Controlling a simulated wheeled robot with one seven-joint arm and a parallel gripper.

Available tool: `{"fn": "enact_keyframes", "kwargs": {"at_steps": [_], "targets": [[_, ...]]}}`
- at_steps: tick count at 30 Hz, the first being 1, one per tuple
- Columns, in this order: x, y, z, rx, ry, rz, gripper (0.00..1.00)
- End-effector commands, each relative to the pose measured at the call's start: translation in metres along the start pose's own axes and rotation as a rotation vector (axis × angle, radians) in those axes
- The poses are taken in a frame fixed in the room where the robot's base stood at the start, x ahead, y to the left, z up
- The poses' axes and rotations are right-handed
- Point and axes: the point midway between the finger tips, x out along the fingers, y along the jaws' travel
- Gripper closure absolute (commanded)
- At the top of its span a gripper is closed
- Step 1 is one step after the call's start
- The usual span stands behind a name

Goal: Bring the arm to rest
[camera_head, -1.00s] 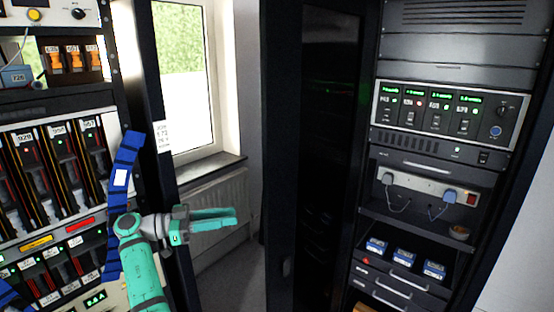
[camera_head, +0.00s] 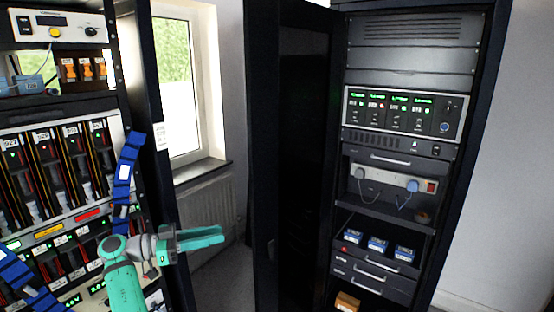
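My arm (camera_head: 122,278), green with grey joints, reaches up from the bottom of the picture at the left. My gripper (camera_head: 222,237) points to the right, in front of the gap between the left rack and the dark cabinet door. Its green fingers lie nearly in line with the view, and nothing shows between them. I cannot tell from this angle whether they are apart. The gripper appears to touch nothing.
The left rack (camera_head: 67,105) with a blue segmented cable (camera_head: 124,170) stands close behind my arm. An open dark door (camera_head: 290,150) and an equipment cabinet (camera_head: 407,65) stand at the right. A window (camera_head: 178,85) and radiator (camera_head: 208,212) are behind.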

Motion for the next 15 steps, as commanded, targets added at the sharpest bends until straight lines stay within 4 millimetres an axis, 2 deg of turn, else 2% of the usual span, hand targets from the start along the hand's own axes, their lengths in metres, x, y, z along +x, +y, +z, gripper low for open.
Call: {"fn": "enact_keyframes", "kwargs": {"at_steps": [8, 11, 14, 15], "targets": [[0.016, -0.007, 0.057, -0.091, -0.028, -0.080, 0.73], [0.024, -0.009, 0.084, -0.132, -0.041, -0.117, 0.73], [0.036, -0.009, 0.118, -0.182, -0.059, -0.161, 0.73], [0.041, -0.008, 0.134, -0.206, -0.068, -0.182, 0.73]]}}
